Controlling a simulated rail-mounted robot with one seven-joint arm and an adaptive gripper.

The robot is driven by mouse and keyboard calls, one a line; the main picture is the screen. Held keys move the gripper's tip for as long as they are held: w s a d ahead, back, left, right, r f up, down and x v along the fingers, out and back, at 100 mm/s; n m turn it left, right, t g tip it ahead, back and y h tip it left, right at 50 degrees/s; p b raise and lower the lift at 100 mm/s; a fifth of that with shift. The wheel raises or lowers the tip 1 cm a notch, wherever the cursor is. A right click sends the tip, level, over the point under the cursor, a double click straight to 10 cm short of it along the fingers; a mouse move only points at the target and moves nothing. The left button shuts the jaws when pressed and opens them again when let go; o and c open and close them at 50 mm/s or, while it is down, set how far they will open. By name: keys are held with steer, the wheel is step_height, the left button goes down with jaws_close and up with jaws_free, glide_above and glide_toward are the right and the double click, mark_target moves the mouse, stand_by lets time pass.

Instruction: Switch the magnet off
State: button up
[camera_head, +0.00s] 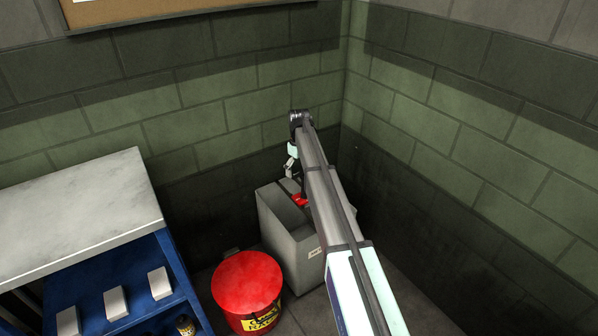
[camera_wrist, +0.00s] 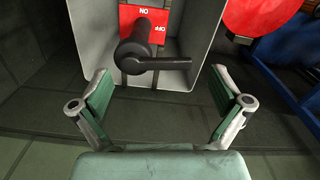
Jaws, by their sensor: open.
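A black lever (camera_wrist: 165,63) with a round hub (camera_wrist: 133,54) sits on a red plate (camera_wrist: 150,22) marked ON and OFF, inside an open-topped grey box. In the wrist view the lettering is turned and the lever's arm points right. My gripper (camera_wrist: 160,88) is open and empty. Its two green-padded fingers stand wide apart, short of the lever, with no visible contact. In the head view my gripper (camera_head: 292,170) is over the grey box (camera_head: 290,240). A bit of red (camera_head: 300,199) shows inside the box; my arm hides much of it.
A red-lidded bin (camera_head: 246,282) stands just left of the box. A blue shelf unit (camera_head: 150,285) with a pale top (camera_head: 80,205) is further left. Block walls form a corner behind and right of the box. Floor shows right of the box.

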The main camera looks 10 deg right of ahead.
mark_target(299, 174)
step_height(299, 174, up, 11)
steer(key=shift+f, duration=0.15)
stand_by(0.4)
